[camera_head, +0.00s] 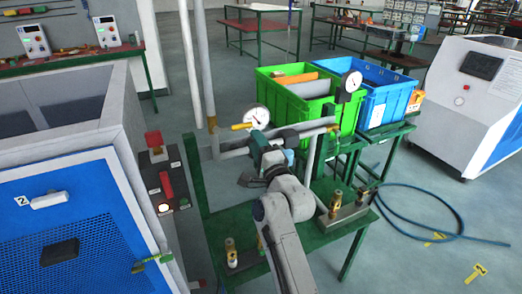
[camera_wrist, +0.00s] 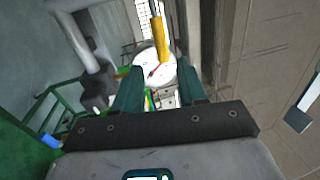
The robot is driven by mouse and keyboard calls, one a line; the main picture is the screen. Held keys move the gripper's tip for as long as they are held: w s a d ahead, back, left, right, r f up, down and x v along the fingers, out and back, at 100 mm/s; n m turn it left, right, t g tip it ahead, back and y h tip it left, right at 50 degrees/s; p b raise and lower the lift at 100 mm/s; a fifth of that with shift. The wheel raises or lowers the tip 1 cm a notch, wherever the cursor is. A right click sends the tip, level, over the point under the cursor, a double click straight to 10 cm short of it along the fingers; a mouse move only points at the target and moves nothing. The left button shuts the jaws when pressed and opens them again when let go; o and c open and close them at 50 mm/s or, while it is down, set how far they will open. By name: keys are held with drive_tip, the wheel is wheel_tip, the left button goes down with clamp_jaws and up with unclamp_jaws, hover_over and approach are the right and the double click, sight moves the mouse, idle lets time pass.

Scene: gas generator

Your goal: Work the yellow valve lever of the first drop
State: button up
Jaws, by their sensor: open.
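A yellow valve lever (camera_head: 241,126) sticks out to the left beside a white round gauge (camera_head: 256,117) at the left end of the grey pipework. In the wrist view the yellow lever (camera_wrist: 160,40) stands upright ahead of my fingers, with the gauge (camera_wrist: 154,72) showing behind and between them. My gripper (camera_head: 258,139) is just below the gauge in the head view. In the wrist view its two teal fingers (camera_wrist: 158,80) are apart with nothing held between them. The lever appears beyond the fingertips; the exact gap cannot be told. A second yellow lever (camera_head: 334,127) is further right.
Another gauge (camera_head: 352,81) stands at the right of the pipework. Green crate (camera_head: 345,105) and blue crate (camera_head: 389,105) are behind it. A blue cabinet (camera_head: 75,215) and a switch panel (camera_head: 158,170) flank the left. Brass fittings sit on the green bench (camera_head: 318,240). A blue hose (camera_head: 455,218) lies at right.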

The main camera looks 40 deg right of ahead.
drive_tip(key=shift+v, duration=1.45)
